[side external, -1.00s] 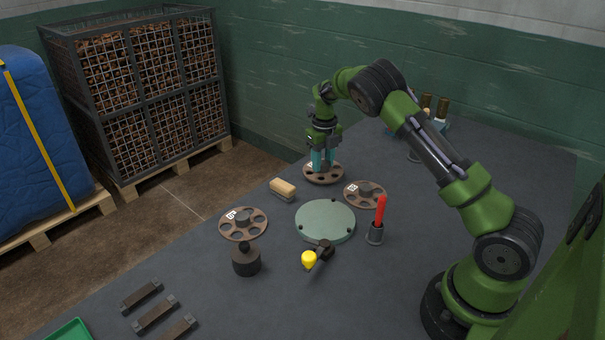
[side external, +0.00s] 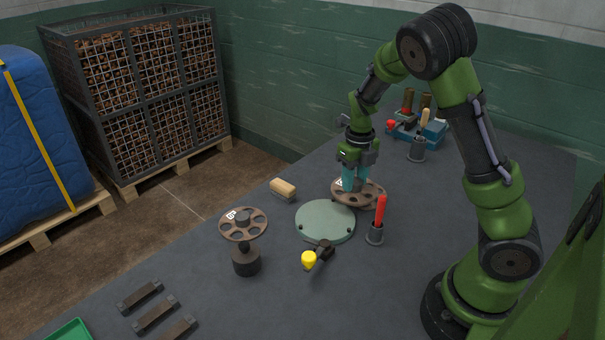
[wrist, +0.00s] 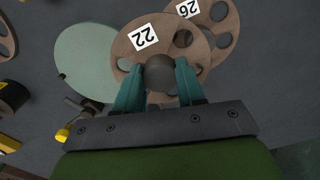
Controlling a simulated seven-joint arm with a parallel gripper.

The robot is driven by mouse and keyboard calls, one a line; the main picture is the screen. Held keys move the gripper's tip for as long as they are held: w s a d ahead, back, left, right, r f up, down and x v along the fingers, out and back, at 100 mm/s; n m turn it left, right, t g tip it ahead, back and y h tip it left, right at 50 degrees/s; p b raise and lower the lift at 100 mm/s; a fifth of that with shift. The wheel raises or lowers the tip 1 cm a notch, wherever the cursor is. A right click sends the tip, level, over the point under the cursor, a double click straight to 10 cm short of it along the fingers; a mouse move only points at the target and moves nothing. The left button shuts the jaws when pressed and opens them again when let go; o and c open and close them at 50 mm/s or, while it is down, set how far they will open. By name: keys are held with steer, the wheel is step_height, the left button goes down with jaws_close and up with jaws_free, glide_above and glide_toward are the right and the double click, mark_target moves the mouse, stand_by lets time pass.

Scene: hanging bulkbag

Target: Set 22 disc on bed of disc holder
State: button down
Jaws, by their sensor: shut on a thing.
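My gripper (side external: 355,184) is shut on the dark hub of the 22 disc (wrist: 143,38), a brown disc with round holes and a white "22" label. It also shows in the side view (side external: 343,192). The held disc overlaps the 26 disc (wrist: 215,16) in both views and appears to be above it; the gap between them cannot be told. The disc holder (side external: 325,222) has a pale green round bed with small dark pins near its rim. It is left of and nearer the camera than the held disc, and is partly covered by that disc in the wrist view (wrist: 80,62).
A red-handled tool (side external: 380,212) stands upright right of the holder. A yellow-ended tool (side external: 310,259) lies in front of it. A brush (side external: 283,188), another brown disc (side external: 258,222) and a dark weight (side external: 246,262) are to the left. A blue tool rack (side external: 425,130) stands behind.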

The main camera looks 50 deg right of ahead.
steer(key=w+a+r+n, duration=0.2)
steer(key=a+r+n, duration=0.3)
steer(key=a, duration=0.5)
steer(key=shift+n, duration=0.5)
steer(key=shift+s+f, duration=0.2)
steer(key=shift+f, duration=3.8)
steer(key=c, duration=0.6)
jaws_free()
